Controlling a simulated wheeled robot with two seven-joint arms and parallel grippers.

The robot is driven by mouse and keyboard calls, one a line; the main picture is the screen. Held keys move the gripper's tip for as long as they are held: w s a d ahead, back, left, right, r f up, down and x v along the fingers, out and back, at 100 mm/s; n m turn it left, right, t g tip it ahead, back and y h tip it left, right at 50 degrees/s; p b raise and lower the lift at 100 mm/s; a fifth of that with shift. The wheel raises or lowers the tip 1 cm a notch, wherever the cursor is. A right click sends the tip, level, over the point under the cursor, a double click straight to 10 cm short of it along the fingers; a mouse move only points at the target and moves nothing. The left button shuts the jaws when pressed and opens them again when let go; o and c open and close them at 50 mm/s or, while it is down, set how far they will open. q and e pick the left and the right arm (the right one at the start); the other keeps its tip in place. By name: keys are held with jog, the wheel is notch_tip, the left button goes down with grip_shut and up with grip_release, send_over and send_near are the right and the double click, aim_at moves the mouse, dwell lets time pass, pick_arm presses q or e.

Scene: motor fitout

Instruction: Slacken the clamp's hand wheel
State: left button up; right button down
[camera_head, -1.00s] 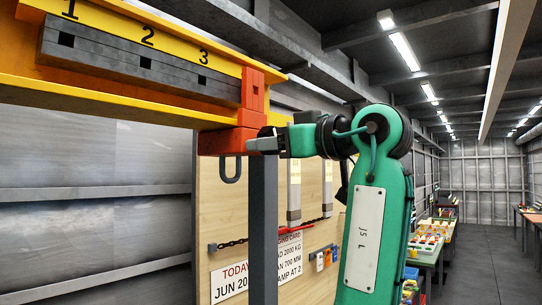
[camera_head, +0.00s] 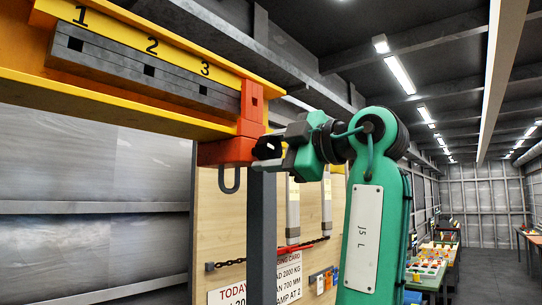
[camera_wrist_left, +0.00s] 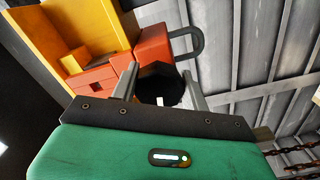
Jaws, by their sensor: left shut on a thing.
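The red-orange clamp (camera_head: 222,153) sits on the end of the yellow beam (camera_head: 110,98), with a grey hook or loop hanging under it. In the left wrist view the clamp (camera_wrist_left: 108,78) is at upper left. Its black hand wheel (camera_wrist_left: 160,88) is between the two grey fingers of my left gripper (camera_wrist_left: 157,82), which is shut on it. In the head view my left gripper (camera_head: 270,148) reaches the clamp's right side, turned at a tilt, and mostly hides the wheel. My right gripper is in neither view.
A grey notched bar (camera_head: 140,75) lies along the beam under the numbers 1, 2 and 3. A dark post (camera_head: 262,235) stands below the clamp, before a wooden board (camera_head: 215,220) with a chain and sign. Tables with coloured items (camera_head: 430,262) stand far right.

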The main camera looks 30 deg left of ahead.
pick_arm(q)
jog(key=n, duration=0.3)
jog(key=shift+n, duration=0.4)
jog(key=n, duration=0.3)
jog(key=shift+r+n, duration=0.1)
jog(key=shift+n, duration=0.2)
jog(key=n, duration=0.3)
jog(key=shift+n, duration=2)
jog(key=o, duration=1)
